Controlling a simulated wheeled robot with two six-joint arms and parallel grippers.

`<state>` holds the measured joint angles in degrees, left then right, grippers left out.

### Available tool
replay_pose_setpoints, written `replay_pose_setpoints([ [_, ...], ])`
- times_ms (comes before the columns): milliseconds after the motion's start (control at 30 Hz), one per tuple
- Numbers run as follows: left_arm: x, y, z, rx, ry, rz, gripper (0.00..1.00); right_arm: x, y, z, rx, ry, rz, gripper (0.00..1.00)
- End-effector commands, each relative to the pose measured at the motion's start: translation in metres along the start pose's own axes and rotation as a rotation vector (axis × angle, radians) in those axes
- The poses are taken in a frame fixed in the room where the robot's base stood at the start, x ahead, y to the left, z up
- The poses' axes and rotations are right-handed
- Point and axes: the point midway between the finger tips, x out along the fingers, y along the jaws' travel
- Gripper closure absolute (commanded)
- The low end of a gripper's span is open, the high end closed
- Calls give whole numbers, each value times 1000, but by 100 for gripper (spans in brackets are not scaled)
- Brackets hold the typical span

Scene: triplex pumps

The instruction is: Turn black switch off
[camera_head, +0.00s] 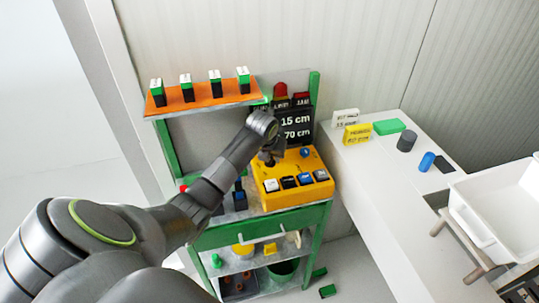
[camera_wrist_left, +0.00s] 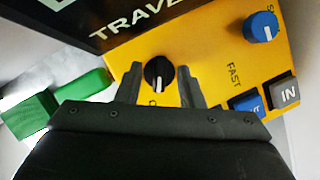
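The black switch (camera_wrist_left: 158,73) is a round knob with a white pointer line on the yellow control box (camera_head: 295,196). In the left wrist view its line points down the picture, toward my gripper. My left gripper (camera_wrist_left: 160,85) is open, with one finger on each side of the knob's lower part. Gaps show between the fingers and the knob, and I cannot tell how deep the fingers reach. In the head view my left gripper (camera_head: 268,156) is over the back left of the box and hides the knob. My right gripper is not in view.
A blue knob (camera_wrist_left: 262,27) sits on the same panel, with several push buttons (camera_head: 289,182) along the box's front. A black display (camera_head: 295,127) stands behind it. An orange shelf (camera_head: 205,99) holds several green-and-black blocks at left. A white counter (camera_head: 375,195) is at right.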

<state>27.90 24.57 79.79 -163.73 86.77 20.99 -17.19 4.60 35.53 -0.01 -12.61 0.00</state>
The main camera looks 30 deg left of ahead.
Motion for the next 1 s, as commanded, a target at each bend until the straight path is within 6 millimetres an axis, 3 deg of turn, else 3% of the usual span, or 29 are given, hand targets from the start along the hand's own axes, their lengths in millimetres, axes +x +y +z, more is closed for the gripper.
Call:
replay_pose_setpoints([
  [233,1,0,0,0,0,0,65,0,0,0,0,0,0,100],
  [500,0,0,0,0,0,0,100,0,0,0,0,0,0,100],
  [1000,3,1,-1,87,-1,-36,100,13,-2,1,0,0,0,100],
])
